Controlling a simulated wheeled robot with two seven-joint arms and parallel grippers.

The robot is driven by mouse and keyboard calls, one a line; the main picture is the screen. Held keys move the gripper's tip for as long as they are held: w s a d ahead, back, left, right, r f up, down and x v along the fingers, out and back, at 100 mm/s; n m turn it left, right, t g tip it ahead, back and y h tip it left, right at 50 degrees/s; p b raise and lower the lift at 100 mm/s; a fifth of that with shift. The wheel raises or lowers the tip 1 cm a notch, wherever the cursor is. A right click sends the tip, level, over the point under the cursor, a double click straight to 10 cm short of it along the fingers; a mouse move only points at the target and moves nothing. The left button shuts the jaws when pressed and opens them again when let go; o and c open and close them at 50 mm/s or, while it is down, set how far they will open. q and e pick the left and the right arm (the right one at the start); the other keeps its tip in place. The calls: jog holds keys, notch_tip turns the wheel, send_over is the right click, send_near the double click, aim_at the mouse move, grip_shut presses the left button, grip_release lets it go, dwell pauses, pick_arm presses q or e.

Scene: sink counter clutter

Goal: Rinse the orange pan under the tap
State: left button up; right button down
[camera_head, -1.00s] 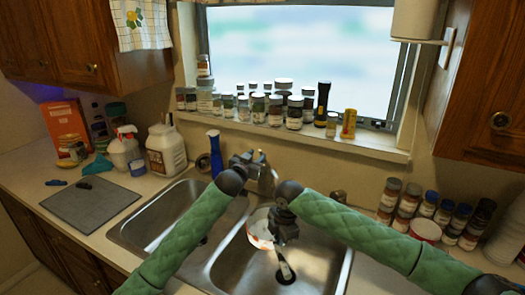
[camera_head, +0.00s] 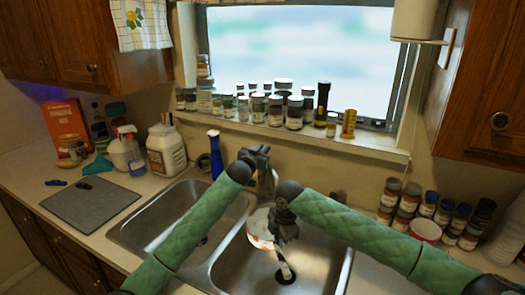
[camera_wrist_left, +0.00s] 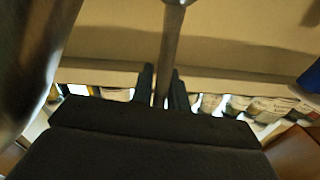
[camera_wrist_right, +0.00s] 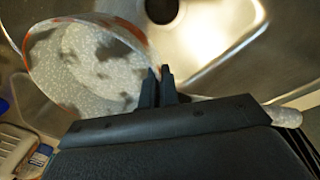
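The orange pan (camera_head: 260,229) is over the right sink basin. Its speckled white inside and orange rim show in the right wrist view (camera_wrist_right: 95,65). My right gripper (camera_head: 285,232) is shut on the pan at its handle side; it hides part of the handle. Its fingers (camera_wrist_right: 160,80) are close together there. The metal tap (camera_head: 266,182) stands behind the basins. My left gripper (camera_head: 260,153) is at the top of the tap. In the left wrist view a thin metal tap part (camera_wrist_left: 168,45) fills the gap between its fingers (camera_wrist_left: 161,88). No water stream is visible.
The left basin (camera_head: 170,215) is empty. Jars line the window sill (camera_head: 320,138) close behind the left gripper. Several spice jars (camera_head: 408,205) crowd the right counter. A grey mat (camera_head: 90,203) lies at left.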

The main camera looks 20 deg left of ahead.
pick_arm(q)
grip_shut()
jog(key=shift+r, duration=0.1)
jog(key=shift+w+a+r+g, duration=0.1)
jog(key=shift+w+r+g, duration=0.1)
jog(key=shift+w+g, duration=0.7)
jog(key=shift+g, duration=0.4)
jog(key=o, duration=0.5)
grip_release()
jog(key=shift+o, duration=0.2)
